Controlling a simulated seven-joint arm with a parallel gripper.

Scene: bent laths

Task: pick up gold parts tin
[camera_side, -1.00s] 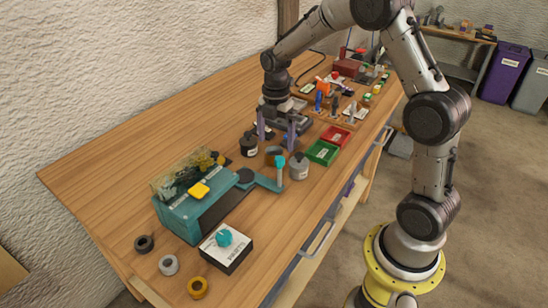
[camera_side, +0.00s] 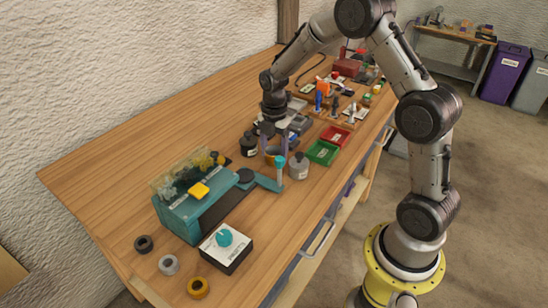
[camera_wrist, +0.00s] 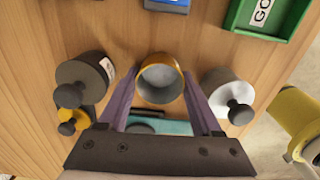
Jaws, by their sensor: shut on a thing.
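The gold parts tin (camera_wrist: 160,78) is a round open tin with a gold outside and a grey inside, seen from above in the wrist view. My gripper (camera_wrist: 160,92) has one purple finger on each side of the tin and is shut on it. In the side view my gripper (camera_side: 274,151) is low at the bench, and the tin (camera_side: 273,156) shows between the fingers, partly hidden. I cannot tell whether the tin touches the bench top.
A dark knobbed jar (camera_wrist: 86,78) stands left of the tin and a grey knobbed jar (camera_wrist: 228,92) stands right, both close to my fingers. A green tray (camera_side: 322,152) and red tray (camera_side: 335,135) lie beyond.

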